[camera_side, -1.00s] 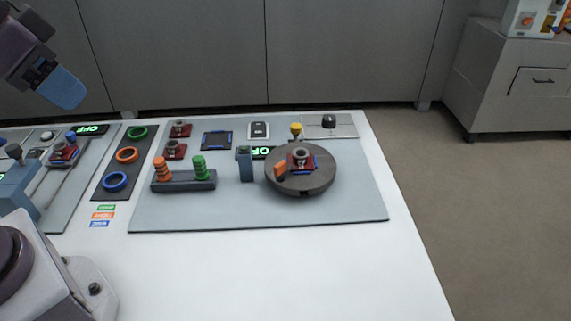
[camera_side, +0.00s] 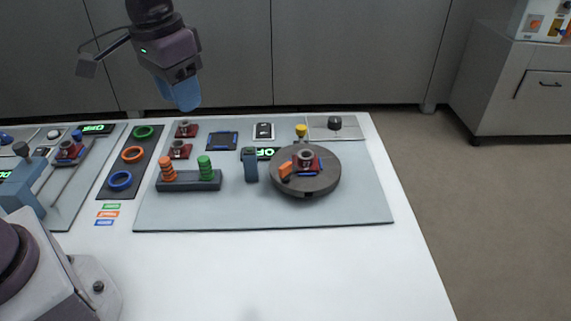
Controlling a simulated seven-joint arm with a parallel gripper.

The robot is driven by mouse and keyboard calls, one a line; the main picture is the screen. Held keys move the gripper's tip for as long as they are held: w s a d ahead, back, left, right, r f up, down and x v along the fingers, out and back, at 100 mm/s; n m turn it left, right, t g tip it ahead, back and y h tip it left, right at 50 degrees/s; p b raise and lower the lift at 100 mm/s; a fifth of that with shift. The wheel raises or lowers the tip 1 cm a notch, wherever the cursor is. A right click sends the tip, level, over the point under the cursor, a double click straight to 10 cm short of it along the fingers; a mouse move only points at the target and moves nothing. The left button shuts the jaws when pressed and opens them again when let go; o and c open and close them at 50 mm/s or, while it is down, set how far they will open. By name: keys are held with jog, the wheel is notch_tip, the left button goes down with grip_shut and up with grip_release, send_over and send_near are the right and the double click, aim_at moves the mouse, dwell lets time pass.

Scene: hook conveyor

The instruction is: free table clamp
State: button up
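A round grey turntable (camera_side: 322,186) stands on the right part of the grey board. On it sits a red block with a grey ring top (camera_side: 305,158), with blue edging under it. A small orange clamp lever (camera_side: 285,171) lies against the block's left side. A yellow knob (camera_side: 301,130) stands behind the turntable. My gripper (camera_side: 184,95), with blue fingers, hangs in the air above the board's back left, well away from the turntable. Its fingers overlap in this view, so their opening is unclear.
A blue-grey post (camera_side: 250,165) stands just left of the turntable. A dark rack (camera_side: 190,181) holds orange and green ring stacks. Two red blocks (camera_side: 186,129) (camera_side: 179,149) and a blue-edged square pad (camera_side: 222,141) lie behind. The white table front (camera_side: 280,275) is clear.

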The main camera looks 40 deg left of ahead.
jog(key=w+d+f+g, duration=0.2)
jog(key=w+d+f, duration=0.2)
jog(key=w+f, duration=0.85)
send_near(285, 165)
jog(key=shift+n+t, duration=0.3)
jog(key=f, duration=1)
jog(key=shift+s+d, duration=0.15)
jog(key=shift+s, duration=0.05)
grip_shut()
